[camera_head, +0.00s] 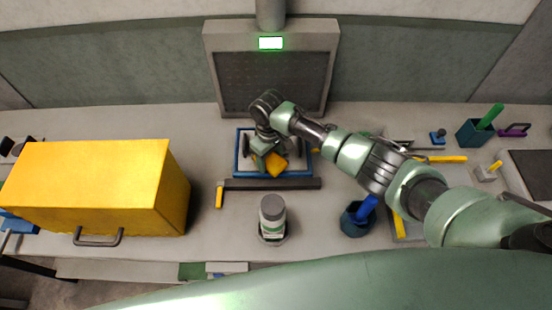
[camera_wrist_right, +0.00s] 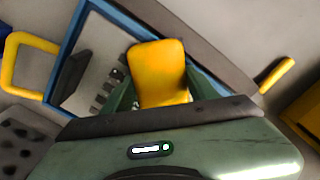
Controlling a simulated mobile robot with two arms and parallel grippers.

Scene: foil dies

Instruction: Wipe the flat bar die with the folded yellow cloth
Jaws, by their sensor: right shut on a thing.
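My right gripper (camera_head: 268,158) is shut on the folded yellow cloth (camera_head: 277,166), over the blue-rimmed tray (camera_head: 238,156). In the right wrist view the cloth (camera_wrist_right: 158,66) sticks out between the fingers above the tray (camera_wrist_right: 70,38). Dark pieces, one with a notched edge (camera_wrist_right: 104,92), lie in the tray, partly hidden by the gripper and cloth. I cannot tell which of them is the flat bar die, or whether the cloth touches it. My left gripper is not in view.
A long dark bar (camera_head: 300,184) lies along the tray's front edge. A large yellow box (camera_head: 90,185) stands at left. A lidded container (camera_head: 272,219) stands in front, with a blue cup (camera_head: 356,221) to its right. A dark panel (camera_head: 271,80) stands behind the tray.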

